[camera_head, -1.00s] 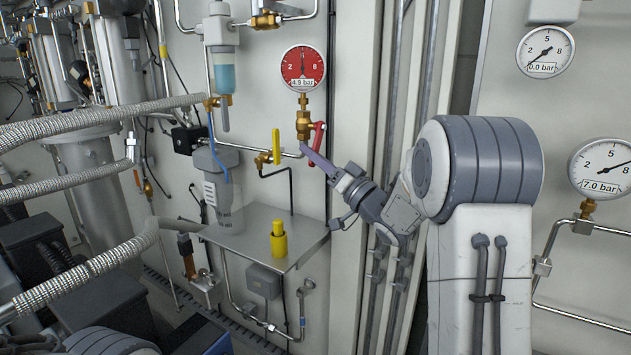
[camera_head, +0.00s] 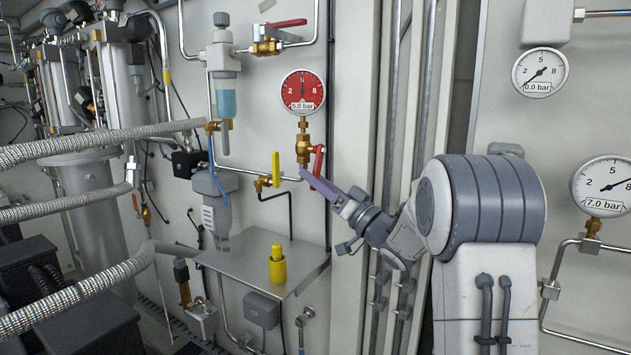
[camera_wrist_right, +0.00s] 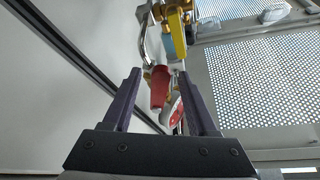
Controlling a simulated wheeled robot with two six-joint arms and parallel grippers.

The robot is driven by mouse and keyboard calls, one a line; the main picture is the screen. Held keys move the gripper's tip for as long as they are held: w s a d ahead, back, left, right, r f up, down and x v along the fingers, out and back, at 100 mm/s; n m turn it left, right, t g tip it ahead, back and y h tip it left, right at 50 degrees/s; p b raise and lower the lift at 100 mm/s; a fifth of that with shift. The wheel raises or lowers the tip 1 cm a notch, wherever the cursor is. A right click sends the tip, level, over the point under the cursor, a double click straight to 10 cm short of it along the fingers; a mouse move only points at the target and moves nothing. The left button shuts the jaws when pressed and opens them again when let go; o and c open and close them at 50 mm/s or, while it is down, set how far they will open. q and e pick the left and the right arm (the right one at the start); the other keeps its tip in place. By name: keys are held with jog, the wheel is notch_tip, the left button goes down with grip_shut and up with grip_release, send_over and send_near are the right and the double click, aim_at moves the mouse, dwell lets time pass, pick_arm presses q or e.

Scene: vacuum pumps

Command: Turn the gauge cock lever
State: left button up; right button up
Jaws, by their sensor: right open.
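The gauge cock lever (camera_head: 318,161) is red and points downward on a brass cock (camera_head: 303,148) under the red-faced gauge (camera_head: 302,92), which reads 5.0 bar. My right gripper (camera_head: 308,180) comes in from the right, with its purple finger just below and beside the lever. In the right wrist view, a red lever (camera_wrist_right: 159,87) lies between the two spread fingers of the open gripper (camera_wrist_right: 159,78), with space on both sides. I cannot tell whether a finger touches it. My left gripper is not in view.
A yellow lever (camera_head: 276,168) is just left of the cock. A metal shelf (camera_head: 250,255) with a yellow plug (camera_head: 277,265) is below. A red-handled valve (camera_head: 280,28) is above. Vertical pipes (camera_head: 393,110) run behind my right arm.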

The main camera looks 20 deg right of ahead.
jog(key=shift+b+v, duration=0.35)
jog(key=shift+v, duration=0.4)
jog(key=b+v, duration=0.2)
jog(key=v, duration=0.4)
jog(key=shift+b, duration=0.4)
